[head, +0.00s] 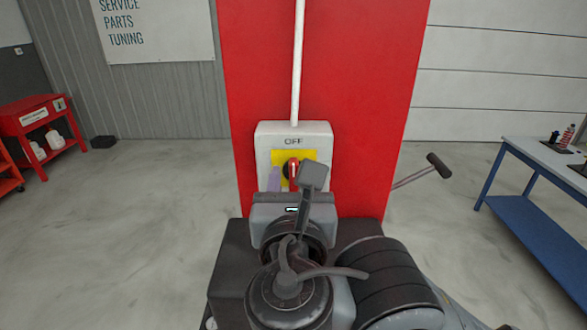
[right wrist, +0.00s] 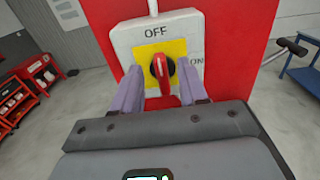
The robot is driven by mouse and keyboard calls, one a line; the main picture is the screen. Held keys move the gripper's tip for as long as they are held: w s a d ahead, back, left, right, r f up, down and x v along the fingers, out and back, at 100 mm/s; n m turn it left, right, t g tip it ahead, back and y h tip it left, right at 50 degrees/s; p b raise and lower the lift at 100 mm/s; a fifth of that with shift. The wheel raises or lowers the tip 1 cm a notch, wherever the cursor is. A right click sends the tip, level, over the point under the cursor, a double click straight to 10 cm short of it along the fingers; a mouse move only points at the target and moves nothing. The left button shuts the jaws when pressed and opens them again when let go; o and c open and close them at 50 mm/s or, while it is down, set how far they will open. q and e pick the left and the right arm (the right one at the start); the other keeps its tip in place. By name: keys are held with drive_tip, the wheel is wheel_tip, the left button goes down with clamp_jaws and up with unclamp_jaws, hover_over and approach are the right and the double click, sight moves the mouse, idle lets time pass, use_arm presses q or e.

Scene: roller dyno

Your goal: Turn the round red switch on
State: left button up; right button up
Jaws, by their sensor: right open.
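The round red switch (head: 293,169) sits on a yellow plate on a white box (head: 265,141), mounted on a red pillar. The box reads OFF above the switch, and the right wrist view also shows ON at its right. In that view the red handle (right wrist: 164,70) points up and down, with its top toward OFF. My right gripper (right wrist: 160,88) is open, its two purple fingers on either side of the lower part of the handle. I cannot tell whether they touch it. In the head view my arm hides part of the plate and switch. My left gripper is not in view.
The red pillar (head: 350,80) stands behind the box, with a white conduit (head: 298,60) running up it. A dark-ended lever (head: 439,165) sticks out at the right. A blue table (head: 540,210) stands far right and a red cart (head: 45,130) far left.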

sight(294, 169)
drive_tip(key=shift+w, duration=1.6)
clamp_jaws()
